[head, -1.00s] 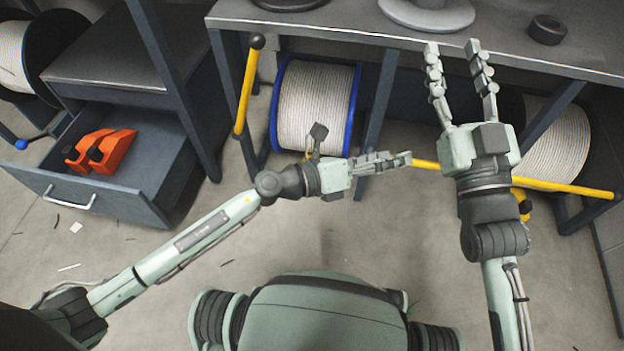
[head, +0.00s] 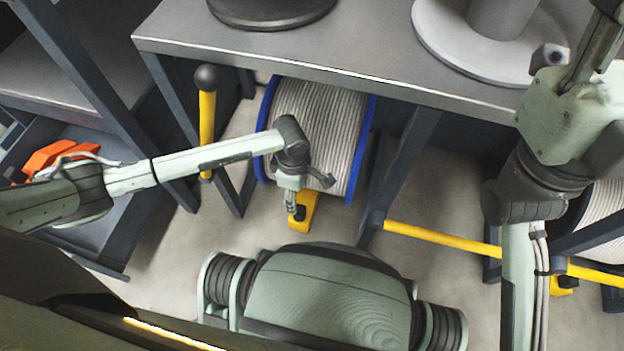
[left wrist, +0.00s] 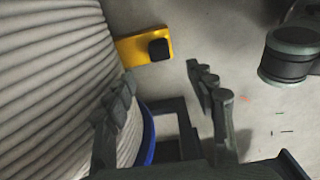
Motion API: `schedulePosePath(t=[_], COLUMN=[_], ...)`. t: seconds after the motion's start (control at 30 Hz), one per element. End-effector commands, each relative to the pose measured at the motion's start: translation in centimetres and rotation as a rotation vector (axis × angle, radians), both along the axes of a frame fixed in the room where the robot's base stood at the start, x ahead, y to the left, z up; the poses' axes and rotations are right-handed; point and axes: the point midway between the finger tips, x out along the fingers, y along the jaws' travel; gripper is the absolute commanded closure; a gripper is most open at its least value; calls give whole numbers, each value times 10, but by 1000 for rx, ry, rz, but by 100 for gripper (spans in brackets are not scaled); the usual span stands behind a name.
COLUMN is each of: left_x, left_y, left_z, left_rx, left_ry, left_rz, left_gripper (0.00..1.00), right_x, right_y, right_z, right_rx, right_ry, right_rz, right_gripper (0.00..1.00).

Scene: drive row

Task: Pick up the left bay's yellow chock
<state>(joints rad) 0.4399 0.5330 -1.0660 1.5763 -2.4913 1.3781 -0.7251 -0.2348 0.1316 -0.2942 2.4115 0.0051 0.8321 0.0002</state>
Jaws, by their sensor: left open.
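The yellow chock (head: 310,208) lies on the floor in front of the blue-rimmed cable drum (head: 318,125) in the left bay. My left gripper (head: 291,212) points down over the chock and hides part of it. In the left wrist view the chock (left wrist: 128,48), with a black block on it, lies beyond the parted fingertips (left wrist: 160,69). The fingers are open and nothing is between them. My right gripper (head: 597,45) is raised over the bench at the upper right; its fingers are partly cut off, so their opening is unclear.
The drum stands close beside the left fingers, under the metal bench (head: 360,62). A yellow lever with a black ball (head: 207,125) stands to the left. A yellow bar (head: 440,238) lies across the right. Orange chocks (head: 50,158) sit in an open drawer.

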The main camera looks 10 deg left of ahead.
Motion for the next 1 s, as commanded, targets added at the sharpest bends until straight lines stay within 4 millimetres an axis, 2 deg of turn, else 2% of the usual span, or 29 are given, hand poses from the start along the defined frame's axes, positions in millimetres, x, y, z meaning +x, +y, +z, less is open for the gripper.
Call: schedulePosePath(t=[0.17,0.63,0.97,1.0], left_x=[-1,-4,-4,-4], left_y=[-1,-3,-3,-3], left_z=[-11,-73,-78,-78], left_rx=[0,-2,-1,-1], left_ry=[3,2,1,1], left_rz=[0,2,1,1], left_gripper=[45,45,45,49], right_x=[0,3,3,3], right_y=[1,6,7,6], right_z=[-1,0,4,4], right_rx=[-5,-54,-60,-59], right_ry=[-9,-70,-77,-77], right_rz=[1,-3,-3,-3], right_gripper=[60,60,60,60])
